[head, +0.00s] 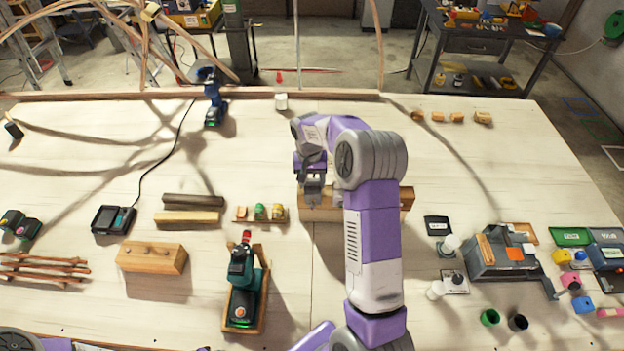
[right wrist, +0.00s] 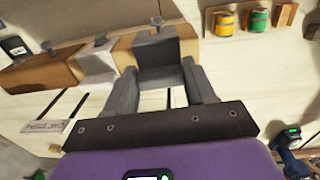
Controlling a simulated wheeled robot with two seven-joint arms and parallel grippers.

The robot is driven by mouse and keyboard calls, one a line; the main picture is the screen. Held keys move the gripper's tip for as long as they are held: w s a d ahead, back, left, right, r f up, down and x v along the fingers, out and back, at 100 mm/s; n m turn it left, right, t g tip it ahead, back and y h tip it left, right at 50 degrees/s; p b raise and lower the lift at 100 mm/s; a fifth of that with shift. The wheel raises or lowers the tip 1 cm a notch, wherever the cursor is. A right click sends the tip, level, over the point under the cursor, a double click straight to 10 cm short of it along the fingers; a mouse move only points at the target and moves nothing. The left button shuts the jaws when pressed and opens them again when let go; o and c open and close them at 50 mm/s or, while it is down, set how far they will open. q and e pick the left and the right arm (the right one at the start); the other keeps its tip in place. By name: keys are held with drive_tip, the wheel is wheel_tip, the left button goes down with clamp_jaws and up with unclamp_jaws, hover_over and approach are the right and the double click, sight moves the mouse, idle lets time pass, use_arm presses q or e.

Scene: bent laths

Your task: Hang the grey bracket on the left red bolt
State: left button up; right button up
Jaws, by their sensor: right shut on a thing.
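My right gripper (head: 313,186) is over the wooden beam (head: 332,213) in the middle of the bench. In the right wrist view its two fingers (right wrist: 160,88) are shut on the grey bracket (right wrist: 158,47). The bracket is right against or just in front of the beam (right wrist: 40,72); I cannot tell whether it touches. Small grey bolt-like pieces (right wrist: 102,38) stick up along the beam, one just behind the bracket. No red shows on them, so I cannot pick out the left red bolt. My left gripper is not in view.
A paler grey-white piece (right wrist: 97,62) sits on the beam beside the bracket. Left of the beam is a rack of small coloured jars (head: 260,212). A grey machine (head: 500,255) stands at the right.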

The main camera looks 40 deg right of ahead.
drive_tip(key=shift+s+a+f+b, duration=0.1)
drive_tip(key=shift+s+f+b, duration=0.2)
drive_tip(key=shift+f+b, duration=0.4)
drive_tip(key=o, duration=1.4)
drive_tip(key=shift+r, duration=0.1)
drive_tip(key=shift+w+d+r+p, duration=0.15)
drive_tip(key=shift+w+r+p, duration=0.1)
drive_tip(key=shift+r+p, duration=0.55)
drive_tip(key=shift+w+d+r+p, duration=0.1)
drive_tip(key=shift+w+r+p, duration=0.15)
drive_tip(key=shift+r+p, duration=0.5)
wheel_tip(320, 180, up, 2)
drive_tip(key=shift+s+a+p, duration=0.1)
drive_tip(key=shift+p, duration=0.5)
drive_tip(key=shift+r+p, duration=0.6)
drive_tip(key=shift+r, duration=0.15)
